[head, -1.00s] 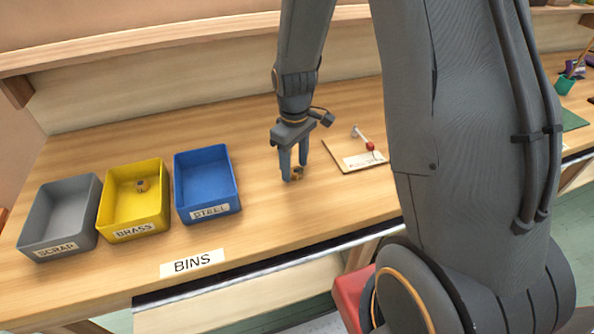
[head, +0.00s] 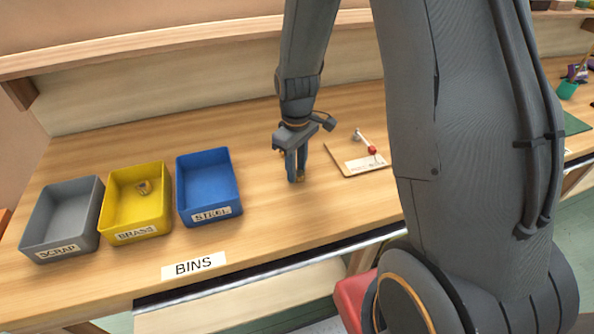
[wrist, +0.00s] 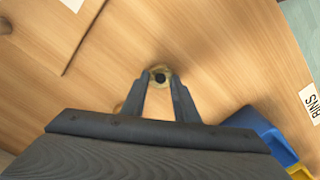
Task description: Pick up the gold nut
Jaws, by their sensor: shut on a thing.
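The gold nut (wrist: 160,74) shows in the wrist view between the tips of my gripper (wrist: 160,80), with a dark hole in its middle. My gripper is shut on it, with a finger on each side. In the head view my gripper (head: 297,178) points down at the table to the right of the blue bin, and a little of the gold nut (head: 301,178) shows at the fingertips. I cannot tell whether the nut still touches the table.
Grey SCRAP (head: 57,249), yellow BRASS (head: 133,234) and blue STEEL (head: 209,213) bins stand at the left. A small brass-coloured piece (head: 143,187) lies in the yellow bin. A board (head: 350,160) with a red-tipped stick (head: 366,143) lies right of my gripper.

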